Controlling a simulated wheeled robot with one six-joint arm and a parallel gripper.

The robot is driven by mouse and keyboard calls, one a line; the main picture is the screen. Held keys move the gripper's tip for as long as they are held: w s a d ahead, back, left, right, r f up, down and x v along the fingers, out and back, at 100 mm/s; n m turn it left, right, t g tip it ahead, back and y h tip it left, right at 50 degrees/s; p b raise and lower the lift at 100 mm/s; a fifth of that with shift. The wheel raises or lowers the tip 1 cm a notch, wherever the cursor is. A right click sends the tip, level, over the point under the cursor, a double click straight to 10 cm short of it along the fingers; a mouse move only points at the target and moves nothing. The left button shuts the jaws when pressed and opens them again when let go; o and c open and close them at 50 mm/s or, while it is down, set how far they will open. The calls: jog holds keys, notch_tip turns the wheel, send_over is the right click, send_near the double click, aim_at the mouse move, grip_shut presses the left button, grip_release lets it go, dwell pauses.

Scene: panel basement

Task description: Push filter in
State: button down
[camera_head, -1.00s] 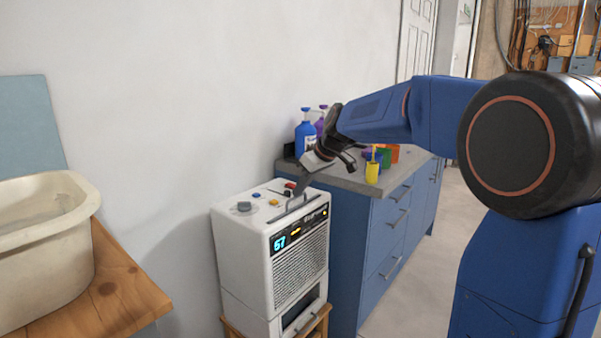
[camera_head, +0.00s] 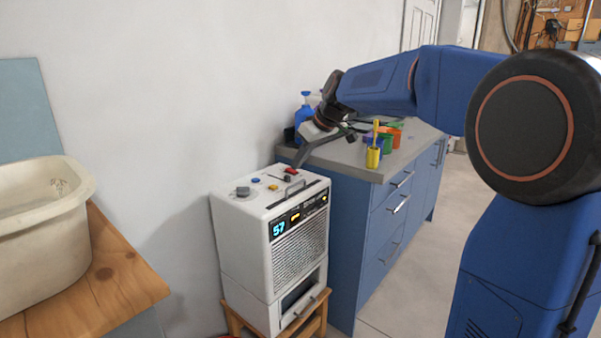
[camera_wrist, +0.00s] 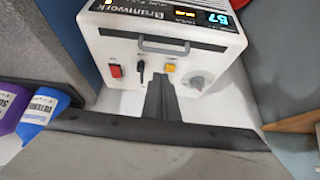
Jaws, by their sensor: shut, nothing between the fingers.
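A white machine (camera_head: 250,229) stands by the wall with a lit display on its front. A grey handle (camera_head: 295,188) lies along a dark slot on its top near the front edge; it also shows in the wrist view (camera_wrist: 178,47). I take this to be the filter's handle, and the filter body is hidden. My gripper (camera_head: 299,166) is shut and empty above the back right of the machine's top. In the wrist view its fingers (camera_wrist: 159,86) overlap the top panel near the yellow button, apart from the handle.
A red switch (camera_head: 292,171), a grey knob (camera_head: 243,191) and small buttons are on the machine's top. A blue cabinet (camera_head: 355,230) stands right of it, with a blue bottle (camera_head: 304,109) and coloured cups. A wooden bench (camera_head: 110,265) with a basin (camera_head: 40,210) is at left.

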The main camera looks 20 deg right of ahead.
jog(key=v, duration=0.9)
jog(key=s+d+f+m+h, duration=0.1)
jog(key=s+f+m, duration=0.1)
jog(key=s+f, duration=0.6)
jog(key=s+d+f+m+h, duration=0.1)
jog(key=s+f, duration=0.7)
jog(key=s, duration=0.9)
jog(key=s+d+f+m+h, duration=0.2)
jog(key=s+f+m, duration=0.2)
jog(key=s+f, duration=0.4)
jog(key=s, duration=0.5)
jog(key=shift+s+d+f+g, duration=0.2)
jog(key=shift+s+f+g, duration=0.1)
jog(key=shift+s, duration=0.05)
